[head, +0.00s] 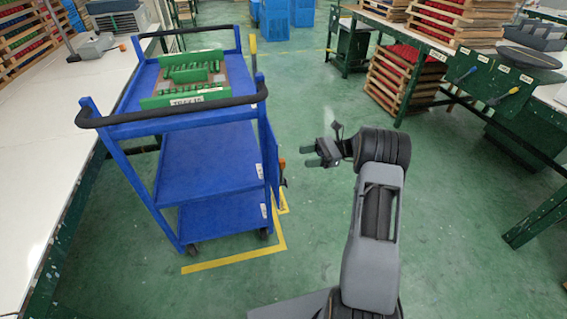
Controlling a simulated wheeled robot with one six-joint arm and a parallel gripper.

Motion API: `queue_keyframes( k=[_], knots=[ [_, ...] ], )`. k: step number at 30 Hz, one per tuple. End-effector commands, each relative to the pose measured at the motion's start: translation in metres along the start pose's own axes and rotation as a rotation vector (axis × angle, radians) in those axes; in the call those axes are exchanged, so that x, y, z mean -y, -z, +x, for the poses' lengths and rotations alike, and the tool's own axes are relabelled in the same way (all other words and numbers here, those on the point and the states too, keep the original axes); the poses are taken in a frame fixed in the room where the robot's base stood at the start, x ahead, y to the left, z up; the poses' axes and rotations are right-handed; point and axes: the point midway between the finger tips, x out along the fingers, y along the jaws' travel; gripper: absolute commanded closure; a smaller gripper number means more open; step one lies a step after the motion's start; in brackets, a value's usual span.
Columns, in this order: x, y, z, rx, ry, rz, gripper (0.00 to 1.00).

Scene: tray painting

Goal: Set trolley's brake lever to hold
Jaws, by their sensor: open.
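The blue trolley (210,158) stands at the left, with two dark push handles and several shelves. On its right side, low down, is a small lever with an orange grip (282,164) and a dark part under it. A yellow upright piece (253,46) shows at the trolley's far right post. I cannot tell which setting the lever is in; no marking is readable there. My gripper (305,157) is open and empty, to the right of the orange grip and apart from it, its fingers pointing left toward the trolley.
A green tray marked "TRAY" (185,101) with green parts lies on the trolley's top. Yellow floor lines (235,259) run by its wheels. A white bench (50,140) stands left, a green workbench (480,80) right. The green floor between is clear.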

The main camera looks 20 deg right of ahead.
Motion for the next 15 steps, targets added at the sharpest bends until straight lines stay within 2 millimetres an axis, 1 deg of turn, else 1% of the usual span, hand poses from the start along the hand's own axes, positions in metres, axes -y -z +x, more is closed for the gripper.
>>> queue_keyframes(
  k=[1,6,10,15],
  knots=[
    [0.0,0.001,0.012,-0.001,-0.004,0.0,0.51],
    [-0.001,0.001,0.043,-0.001,-0.004,0.0,0.51],
    [-0.001,0.001,0.062,-0.001,-0.003,0.0,0.51],
    [0.0,0.001,0.078,-0.002,-0.001,-0.001,0.51]
  ],
)
